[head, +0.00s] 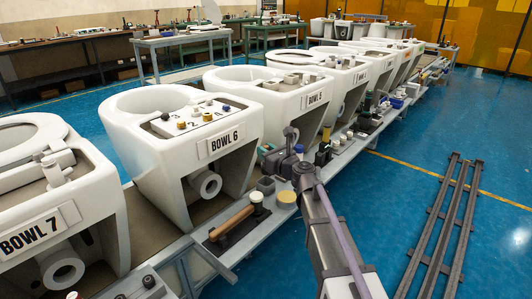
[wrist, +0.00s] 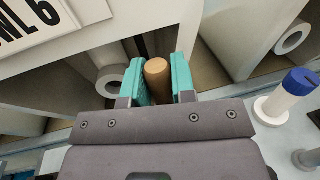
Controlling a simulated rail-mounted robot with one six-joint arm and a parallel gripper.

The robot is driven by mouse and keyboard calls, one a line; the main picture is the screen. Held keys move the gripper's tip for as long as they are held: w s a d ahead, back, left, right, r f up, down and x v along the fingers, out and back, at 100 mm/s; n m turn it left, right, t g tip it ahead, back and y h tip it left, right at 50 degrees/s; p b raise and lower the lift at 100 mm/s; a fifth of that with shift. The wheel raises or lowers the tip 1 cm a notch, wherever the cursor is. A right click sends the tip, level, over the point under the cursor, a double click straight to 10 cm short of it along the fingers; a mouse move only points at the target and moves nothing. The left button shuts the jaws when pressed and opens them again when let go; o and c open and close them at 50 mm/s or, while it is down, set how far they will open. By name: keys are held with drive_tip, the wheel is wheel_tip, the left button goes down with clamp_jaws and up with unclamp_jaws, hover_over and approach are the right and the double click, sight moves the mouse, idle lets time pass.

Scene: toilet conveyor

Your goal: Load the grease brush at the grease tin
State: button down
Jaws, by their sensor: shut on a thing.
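My gripper (wrist: 160,66) has teal finger pads shut on a round wooden handle (wrist: 156,80), which I take to be the grease brush's. Its end shows between the pads in the wrist view; the bristles are hidden. A short round tin with a tan top (head: 287,197), likely the grease tin, stands on the ledge below and slightly right of my gripper. I cannot tell whether the brush touches anything.
BOWL 6 (head: 195,170) stands close behind my gripper, with BOWL 5 (head: 290,105) to its right. A wooden-handled tool (head: 232,222) lies on a dark mat at left on the ledge. A blue-capped white bottle (wrist: 296,86) stands at right in the wrist view. Floor rails (head: 440,220) lie at right.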

wheel_tip(320, 180, up, 3)
drive_tip(key=shift+f+p, duration=0.15)
drive_tip(key=shift+p, duration=0.35)
drive_tip(key=shift+s+d+f, duration=0.15)
drive_tip(key=w+d+b+v, duration=0.1)
drive_tip(key=v, duration=0.8)
wheel_tip(320, 180, down, 7)
drive_tip(key=b, duration=0.6)
drive_tip(key=shift+w+d, duration=0.1)
drive_tip(key=shift+w, duration=0.05)
drive_tip(key=shift+f+b, duration=0.35)
drive_tip(key=shift+b, duration=0.2)
idle(0.4)
drive_tip(key=shift+r, duration=0.15)
wheel_tip(320, 180, up, 7)
drive_tip(key=p, duration=0.7)
